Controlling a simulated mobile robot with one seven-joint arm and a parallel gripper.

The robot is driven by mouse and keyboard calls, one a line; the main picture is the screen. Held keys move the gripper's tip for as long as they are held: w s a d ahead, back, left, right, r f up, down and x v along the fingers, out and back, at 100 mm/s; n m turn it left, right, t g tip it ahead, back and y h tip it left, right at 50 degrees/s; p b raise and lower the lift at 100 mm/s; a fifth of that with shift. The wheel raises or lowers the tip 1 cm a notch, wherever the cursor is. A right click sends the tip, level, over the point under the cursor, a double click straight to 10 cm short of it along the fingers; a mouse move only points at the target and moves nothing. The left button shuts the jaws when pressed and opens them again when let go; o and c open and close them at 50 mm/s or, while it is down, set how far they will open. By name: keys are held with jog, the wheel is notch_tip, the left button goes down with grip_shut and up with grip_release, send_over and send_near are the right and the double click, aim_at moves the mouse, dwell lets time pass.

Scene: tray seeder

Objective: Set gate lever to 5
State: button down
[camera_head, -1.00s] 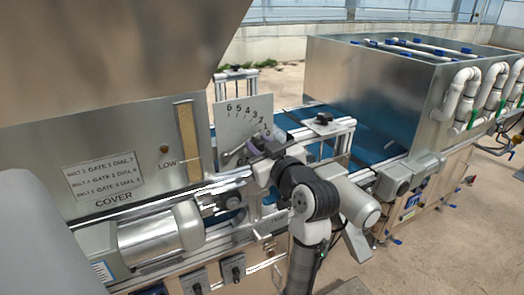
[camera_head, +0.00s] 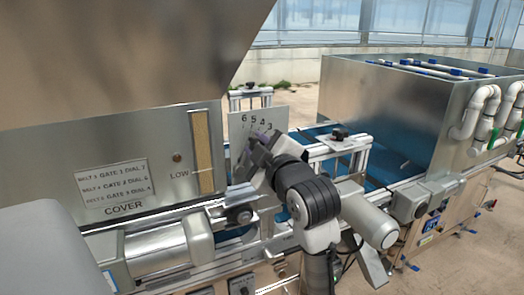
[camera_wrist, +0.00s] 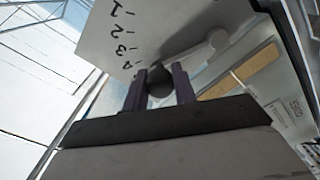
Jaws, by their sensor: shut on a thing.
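The gate lever has a dark round knob (camera_wrist: 159,82) and a pale arm (camera_wrist: 186,59) running to a round pivot in the wrist view. My gripper (camera_head: 262,138) is shut on the knob, with one finger on each side of it. The pale scale plate (camera_head: 237,132) stands upright behind my gripper in the head view, with 6, 5, 4 and 3 readable along its top. My gripper's tips lie just below these numbers, near 5 and 4. My gripper hides the lever in the head view, so its exact reading cannot be told.
The metal hopper (camera_head: 110,150) with a COVER label and a LOW level strip (camera_head: 201,150) stands left of the plate. A motor cylinder (camera_head: 158,248) sits below it. A blue belt (camera_head: 385,172) and a large metal box (camera_head: 395,110) lie to the right.

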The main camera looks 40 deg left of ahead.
jog(key=shift+s, duration=0.15)
dwell(0.4)
jog(key=c, duration=1.1)
grip_release()
jog(key=b+v, duration=0.4)
jog(key=v, duration=0.9)
jog(key=shift+s+d, duration=0.1)
jog(key=shift+d, duration=0.25)
